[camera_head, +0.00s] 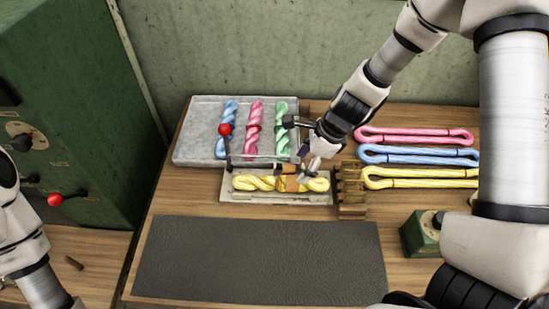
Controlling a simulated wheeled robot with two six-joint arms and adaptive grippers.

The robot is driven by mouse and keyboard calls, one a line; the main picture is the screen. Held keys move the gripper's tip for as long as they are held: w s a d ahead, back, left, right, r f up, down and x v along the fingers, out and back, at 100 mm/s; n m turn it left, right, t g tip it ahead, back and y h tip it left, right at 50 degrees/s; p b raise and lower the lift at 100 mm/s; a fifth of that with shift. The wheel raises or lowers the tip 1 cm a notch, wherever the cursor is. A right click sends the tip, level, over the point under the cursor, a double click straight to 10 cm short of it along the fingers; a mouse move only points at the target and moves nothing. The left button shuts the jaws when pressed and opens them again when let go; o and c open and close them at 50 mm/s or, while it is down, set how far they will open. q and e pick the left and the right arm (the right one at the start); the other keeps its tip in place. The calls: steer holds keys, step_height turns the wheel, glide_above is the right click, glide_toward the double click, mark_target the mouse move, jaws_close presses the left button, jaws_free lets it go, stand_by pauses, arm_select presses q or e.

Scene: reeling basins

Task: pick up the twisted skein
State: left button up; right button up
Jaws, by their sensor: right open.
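A yellow twisted skein (255,183) lies lengthwise in a shallow pale holder (275,200) near the middle of the table. A brown-orange band or part crosses it right of its middle. My right gripper (306,169) reaches down from the upper right, open, with its fingertips just above the skein's right part. I cannot tell whether the fingertips touch it. A lever with a red knob (225,130) and a bar stand at the holder's back edge. Of my left arm only links show at the left edge; its gripper is out of view.
A grey tray (190,148) behind holds blue, pink and green twisted skeins. A notched wooden block (350,190) stands right of the holder. Loose pink, blue and yellow skeins (420,155) lie right, above a green box (416,238). A dark mat (260,262) in front is bare.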

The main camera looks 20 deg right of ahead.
mark_target(294, 179)
steer(key=shift+w+a+f+b, duration=0.15)
steer(key=shift+f+b, duration=0.45)
steer(key=f+b, duration=0.1)
steer(key=s+a+b, duration=0.1)
steer(key=b, duration=0.1)
steer(key=shift+s+a+f, duration=0.1)
steer(key=shift+s+f, duration=0.2)
steer(key=shift+f, duration=0.1)
steer(key=f+b, duration=0.1)
steer(key=w+a+f+b, duration=0.1)
steer(key=f+b, duration=0.1)
steer(key=shift+w+a+f, duration=0.2)
steer(key=shift+w+f, duration=0.2)
steer(key=shift+r, duration=0.1)
steer(key=shift+s+r, duration=0.1)
steer(key=shift+r, duration=0.05)
steer(key=shift+s, duration=0.1)
steer(key=shift+c, duration=1)
arm_select(q)
step_height(294, 179, down, 7)
steer(key=s, duration=0.1)
arm_select(e)
steer(key=c, duration=1.1)
